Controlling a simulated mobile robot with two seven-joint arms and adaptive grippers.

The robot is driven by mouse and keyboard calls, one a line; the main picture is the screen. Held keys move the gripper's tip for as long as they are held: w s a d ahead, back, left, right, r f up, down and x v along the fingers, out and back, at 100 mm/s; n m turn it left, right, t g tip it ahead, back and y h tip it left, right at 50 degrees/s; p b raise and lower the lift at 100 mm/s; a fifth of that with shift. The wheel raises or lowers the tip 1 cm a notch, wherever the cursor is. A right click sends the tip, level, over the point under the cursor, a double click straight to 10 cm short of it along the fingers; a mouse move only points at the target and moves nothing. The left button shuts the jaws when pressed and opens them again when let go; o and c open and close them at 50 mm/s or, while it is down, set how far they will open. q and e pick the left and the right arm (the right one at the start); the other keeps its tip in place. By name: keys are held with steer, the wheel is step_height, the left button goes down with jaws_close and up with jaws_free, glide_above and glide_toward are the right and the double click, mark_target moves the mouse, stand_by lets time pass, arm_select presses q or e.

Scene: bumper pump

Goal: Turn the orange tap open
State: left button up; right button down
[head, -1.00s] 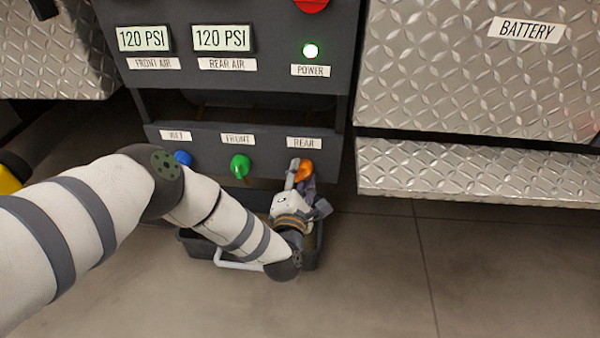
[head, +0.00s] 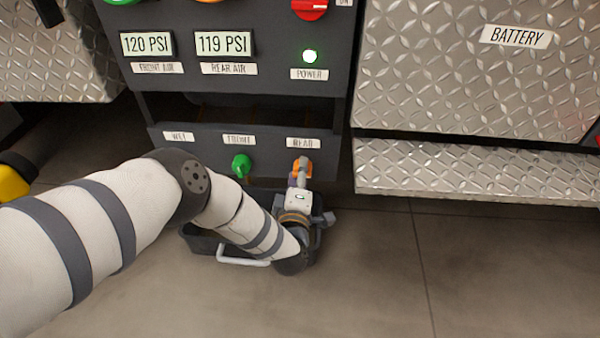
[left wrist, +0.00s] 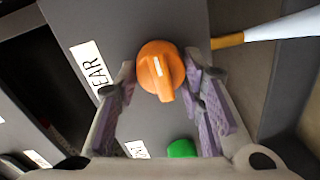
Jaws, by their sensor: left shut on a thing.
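The orange tap (head: 295,168) sits under the REAR label on the dark lower panel. In the left wrist view the orange tap (left wrist: 158,66) is a round knob with a raised handle and a white mark, its handle pointing down and slightly right in that picture. My left gripper (head: 301,178) is shut on it from the front. In the wrist view the purple-padded fingers of my left gripper (left wrist: 163,84) stand on either side of the knob. My right gripper is not in view.
The green tap (head: 240,165) is left of the orange one, under the FRONT label. A dark bin (head: 200,240) with a white handle is on the floor below. The gauges (head: 224,44) read 120 and 119 PSI. Metal steps (head: 470,172) stand to the right.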

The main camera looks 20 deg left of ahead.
arm_select(q)
steer(key=shift+a+m, duration=0.1)
steer(key=shift+m, duration=0.2)
steer(key=o, duration=1.1)
steer(key=shift+o, duration=0.2)
steer(key=v, duration=1.2)
